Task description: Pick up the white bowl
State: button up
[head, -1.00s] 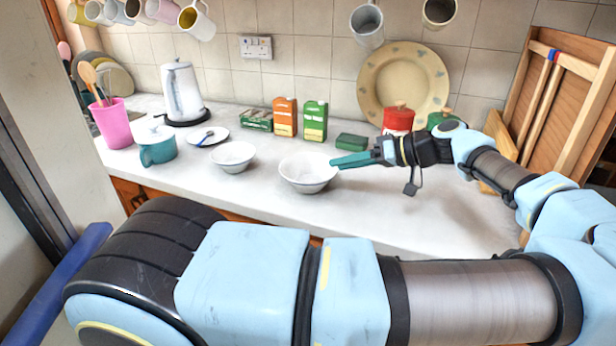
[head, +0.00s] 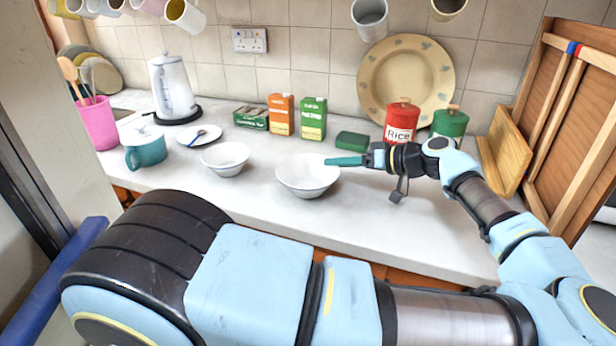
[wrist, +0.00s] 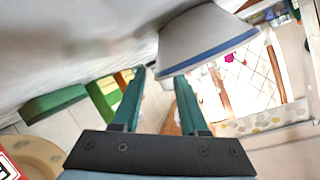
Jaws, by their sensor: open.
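Two white bowls stand upright on the counter in the head view. The larger white bowl (head: 306,181) is at the middle and the smaller white bowl (head: 225,161) is to its left. My gripper (head: 328,161) reaches in from the right, with its green fingertips at the larger bowl's right rim. In the wrist view my gripper (wrist: 162,77) is open, its two green fingers apart with nothing seen held. A white bowl (wrist: 205,40) with a blue band fills the upper middle there, just beyond the fingertips. I cannot tell whether the fingers touch the rim.
A green box (head: 352,140), red rice tin (head: 400,124) and green tin (head: 449,124) stand behind my wrist. Cartons (head: 313,120), a plate with a spoon (head: 199,136), a teal pot (head: 146,150) and kettle (head: 172,88) are farther left. The front counter is clear.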

aim_at(315, 161)
jog(key=x, duration=0.1)
jog(key=p+x, duration=0.2)
jog(key=shift+w+a+r, duration=0.2)
jog(key=shift+w+a+f, duration=0.2)
jog(key=shift+f, duration=0.05)
grip_shut()
jog(key=shift+f, duration=0.1)
dwell(1.0)
